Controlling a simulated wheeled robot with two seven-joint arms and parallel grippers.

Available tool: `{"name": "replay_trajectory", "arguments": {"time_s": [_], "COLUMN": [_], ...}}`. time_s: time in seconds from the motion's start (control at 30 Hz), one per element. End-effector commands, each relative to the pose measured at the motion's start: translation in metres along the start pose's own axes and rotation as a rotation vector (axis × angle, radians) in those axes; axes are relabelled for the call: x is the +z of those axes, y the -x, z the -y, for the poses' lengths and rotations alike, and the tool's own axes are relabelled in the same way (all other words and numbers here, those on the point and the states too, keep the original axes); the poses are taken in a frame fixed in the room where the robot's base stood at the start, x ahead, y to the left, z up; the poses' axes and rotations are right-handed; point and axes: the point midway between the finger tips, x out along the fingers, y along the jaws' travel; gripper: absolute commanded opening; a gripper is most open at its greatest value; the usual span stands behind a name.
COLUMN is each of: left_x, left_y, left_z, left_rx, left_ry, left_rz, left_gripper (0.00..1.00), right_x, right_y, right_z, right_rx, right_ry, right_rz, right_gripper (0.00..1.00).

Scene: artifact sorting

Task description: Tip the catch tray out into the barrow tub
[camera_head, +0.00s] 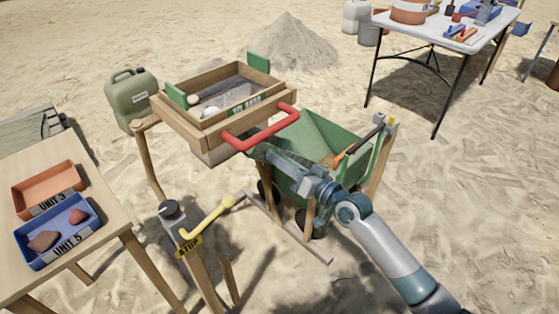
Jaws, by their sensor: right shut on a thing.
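The catch tray (212,156) is a grey pan that shows only as a small part below the wooden sieve box; the box hides most of it. My right gripper (262,153) reaches in from the lower right, below the red handle. It is shut at the tray's near right side, though its fingertips are hard to make out. The green barrow tub (318,128) stands just to the right of the sieve, behind my right forearm, which covers part of it. My left gripper is not in view.
The wooden sieve box (172,107) with a red handle (263,128) sits above the tray. A post with a yellow lever (208,217) stands in front. A tool (362,141) lies across the tub's right side. A wooden table (105,217) with two sample trays is at left.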

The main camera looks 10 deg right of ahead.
Motion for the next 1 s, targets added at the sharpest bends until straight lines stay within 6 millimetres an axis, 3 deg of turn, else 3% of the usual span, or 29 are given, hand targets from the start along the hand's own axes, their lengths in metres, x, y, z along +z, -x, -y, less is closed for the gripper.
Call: {"name": "replay_trajectory", "arguments": {"time_s": [0.03,0.1,0.57,0.77,1.0], "left_x": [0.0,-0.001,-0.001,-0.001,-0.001], "left_y": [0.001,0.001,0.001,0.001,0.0], "left_z": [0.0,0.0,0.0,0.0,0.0], "left_rx": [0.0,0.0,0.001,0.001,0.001], "left_ry": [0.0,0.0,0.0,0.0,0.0], "left_rz": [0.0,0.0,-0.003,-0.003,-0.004], "left_gripper": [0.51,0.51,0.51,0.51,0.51], "right_x": [-0.014,-0.013,-0.006,-0.005,-0.005], "right_y": [-0.001,-0.001,0.005,0.025,0.068], "right_z": [0.0,0.0,-0.001,-0.001,-0.002], "right_rx": [-0.002,-0.001,0.0,0.001,0.002], "right_ry": [0.007,0.007,0.004,0.005,0.005], "right_rz": [-0.023,-0.022,-0.01,-0.009,-0.009], "right_gripper": [0.2,0.36,0.36,0.36,0.36]}}
